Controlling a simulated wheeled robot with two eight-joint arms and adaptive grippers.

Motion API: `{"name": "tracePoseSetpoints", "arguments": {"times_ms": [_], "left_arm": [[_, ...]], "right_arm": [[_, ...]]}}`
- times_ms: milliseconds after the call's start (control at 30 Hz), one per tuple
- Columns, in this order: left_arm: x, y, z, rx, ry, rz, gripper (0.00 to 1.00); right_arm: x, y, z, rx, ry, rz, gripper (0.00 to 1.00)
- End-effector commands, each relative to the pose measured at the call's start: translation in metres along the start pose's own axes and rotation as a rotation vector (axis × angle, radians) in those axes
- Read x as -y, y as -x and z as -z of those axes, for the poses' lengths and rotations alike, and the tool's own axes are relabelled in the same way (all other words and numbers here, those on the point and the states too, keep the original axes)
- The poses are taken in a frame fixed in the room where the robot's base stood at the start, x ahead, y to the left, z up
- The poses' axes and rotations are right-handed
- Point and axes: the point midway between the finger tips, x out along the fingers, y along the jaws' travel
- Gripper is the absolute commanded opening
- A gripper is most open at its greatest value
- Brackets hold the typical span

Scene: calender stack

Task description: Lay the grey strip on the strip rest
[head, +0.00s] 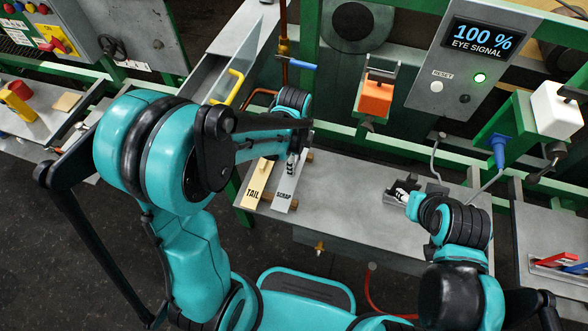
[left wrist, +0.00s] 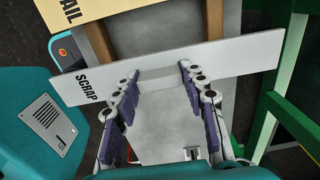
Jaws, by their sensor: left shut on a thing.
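The grey strip (head: 287,188), lettered SCRAP, shows beside the pale yellow TAIL strip (head: 257,188) on the left of the bench. In the left wrist view the grey strip (left wrist: 235,57) runs across the picture. My left gripper (head: 292,163) is shut on it; its fingers (left wrist: 158,72) lie either side of a small raised part at mid-strip. The wooden bars of the strip rest (head: 293,204) show near the strip ends and in the left wrist view (left wrist: 97,43). Whether the grey strip touches them I cannot tell. My right gripper (head: 402,194) is at the bench's right; its jaws are unclear.
The metal bench (head: 345,205) is clear between the strips and a dark fixture (head: 433,192) by my right gripper. An orange block (head: 375,98) and a screen reading 100 % EYE SIGNAL (head: 483,40) stand behind. A yellow handle (head: 233,88) juts out at the back left.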

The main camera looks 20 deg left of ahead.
Motion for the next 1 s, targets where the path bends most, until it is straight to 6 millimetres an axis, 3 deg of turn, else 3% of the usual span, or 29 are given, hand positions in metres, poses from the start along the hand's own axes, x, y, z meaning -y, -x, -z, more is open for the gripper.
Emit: {"name": "tracePoseSetpoints", "arguments": {"times_ms": [333,933,967,1000], "left_arm": [[0.001,-0.041,-0.001,0.0,0.0,0.0,0.14],[0.001,-0.052,-0.001,0.0,0.0,0.0,0.14],[0.001,-0.051,-0.001,0.0,0.0,0.0,0.47],[0.001,-0.05,-0.001,0.0,0.0,0.0,0.58]], "right_arm": [[0.0,-0.015,-0.011,0.0,0.0,0.0,0.4],[0.0,-0.023,-0.016,0.0,0.0,0.0,0.4],[0.0,-0.022,-0.016,0.0,0.0,0.0,0.4],[0.0,-0.022,-0.015,0.0,0.0,0.0,0.4]]}}
